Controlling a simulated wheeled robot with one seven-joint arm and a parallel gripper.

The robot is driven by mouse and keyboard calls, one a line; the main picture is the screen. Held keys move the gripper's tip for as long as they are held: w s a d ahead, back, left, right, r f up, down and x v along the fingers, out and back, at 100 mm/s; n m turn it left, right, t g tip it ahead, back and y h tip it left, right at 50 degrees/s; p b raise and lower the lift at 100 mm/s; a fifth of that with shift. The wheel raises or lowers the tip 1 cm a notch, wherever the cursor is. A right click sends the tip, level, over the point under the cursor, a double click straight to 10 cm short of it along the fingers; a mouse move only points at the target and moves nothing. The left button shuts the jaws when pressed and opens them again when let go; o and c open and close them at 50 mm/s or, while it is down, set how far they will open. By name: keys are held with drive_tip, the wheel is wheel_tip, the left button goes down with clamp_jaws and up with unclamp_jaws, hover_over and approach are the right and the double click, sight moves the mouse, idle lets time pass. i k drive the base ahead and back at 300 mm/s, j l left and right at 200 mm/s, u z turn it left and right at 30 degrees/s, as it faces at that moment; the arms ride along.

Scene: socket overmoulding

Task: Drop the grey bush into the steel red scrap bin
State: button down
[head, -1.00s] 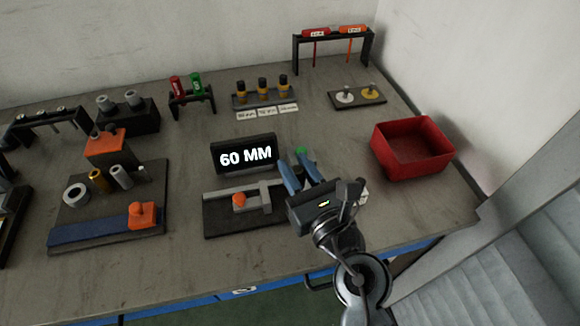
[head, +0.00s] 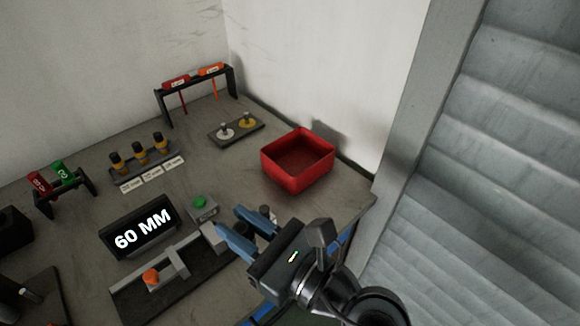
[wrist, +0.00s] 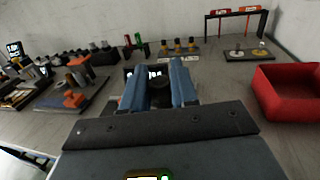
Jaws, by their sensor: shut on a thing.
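The red scrap bin (head: 297,180) is an open, empty-looking box at the table's right end, and it also shows at the right of the wrist view (wrist: 290,95). My gripper (head: 228,218) with its blue fingers is left of and nearer than the bin, by the measuring fixture in the head view. In the wrist view the fingers (wrist: 158,67) are a little apart, with a dark grey round piece (wrist: 160,92) between them. I take it for the grey bush; it is mostly shaded, and the fingers hide it in the head view.
A 60 MM display (head: 139,228) and a slide gauge (head: 165,275) stand left of my gripper. A green button box (head: 202,208) is close behind it. A plate with two discs (head: 236,129) and a red-orange tool rack (head: 197,83) stand behind the bin. A wall borders the right.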

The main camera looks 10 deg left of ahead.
sight(304, 169)
drive_tip(key=i+j+z, duration=0.6)
drive_tip(key=i, duration=0.2)
